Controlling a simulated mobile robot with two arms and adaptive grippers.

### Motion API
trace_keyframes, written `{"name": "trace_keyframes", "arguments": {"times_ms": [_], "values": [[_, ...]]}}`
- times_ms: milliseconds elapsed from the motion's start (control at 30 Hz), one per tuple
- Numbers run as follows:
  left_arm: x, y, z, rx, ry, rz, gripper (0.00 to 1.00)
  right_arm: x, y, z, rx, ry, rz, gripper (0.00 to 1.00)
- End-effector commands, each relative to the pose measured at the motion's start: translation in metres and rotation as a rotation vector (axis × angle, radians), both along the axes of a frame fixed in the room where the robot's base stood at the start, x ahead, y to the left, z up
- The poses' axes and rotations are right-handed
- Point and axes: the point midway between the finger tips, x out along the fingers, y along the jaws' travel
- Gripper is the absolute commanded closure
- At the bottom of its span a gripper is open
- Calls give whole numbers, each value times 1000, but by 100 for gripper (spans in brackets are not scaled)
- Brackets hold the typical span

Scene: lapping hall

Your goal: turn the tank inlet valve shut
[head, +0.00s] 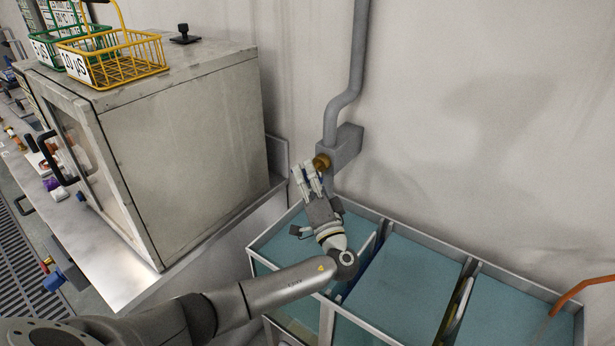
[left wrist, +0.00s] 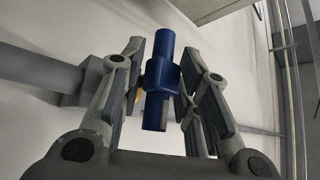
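The inlet valve is on a grey wall box (head: 347,147) at the end of a grey pipe, with a brass fitting (head: 321,161) showing. My left gripper (head: 305,178) is right at the valve, just in front of the brass fitting. In the left wrist view the valve's blue handle (left wrist: 162,80) stands between the two fingers of my left gripper (left wrist: 165,85). The fingers are apart, one on each side of the handle, and do not look closed on it. The handle is hidden behind the gripper in the head view. My right gripper is not in view.
A tank (head: 398,225) with metal rims and several teal-filled compartments stands below the valve. A metal cabinet (head: 190,150) on a bench is to the left, with a yellow basket (head: 117,62) and a green basket (head: 62,48) on top. An orange hose (head: 585,284) is at lower right.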

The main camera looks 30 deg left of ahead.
Motion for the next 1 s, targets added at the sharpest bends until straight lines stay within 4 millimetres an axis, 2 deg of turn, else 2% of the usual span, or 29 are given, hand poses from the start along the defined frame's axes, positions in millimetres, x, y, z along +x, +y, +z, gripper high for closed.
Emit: {"name": "trace_keyframes", "arguments": {"times_ms": [300,433,800,1000], "values": [[0,0,0,-1,-1,0,62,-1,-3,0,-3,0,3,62],[-5,-6,-4,-3,3,-1,62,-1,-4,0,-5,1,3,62],[-51,-57,-31,-4,3,-1,62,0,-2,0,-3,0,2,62],[-69,-77,-41,-2,2,0,62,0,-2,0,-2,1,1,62]]}}
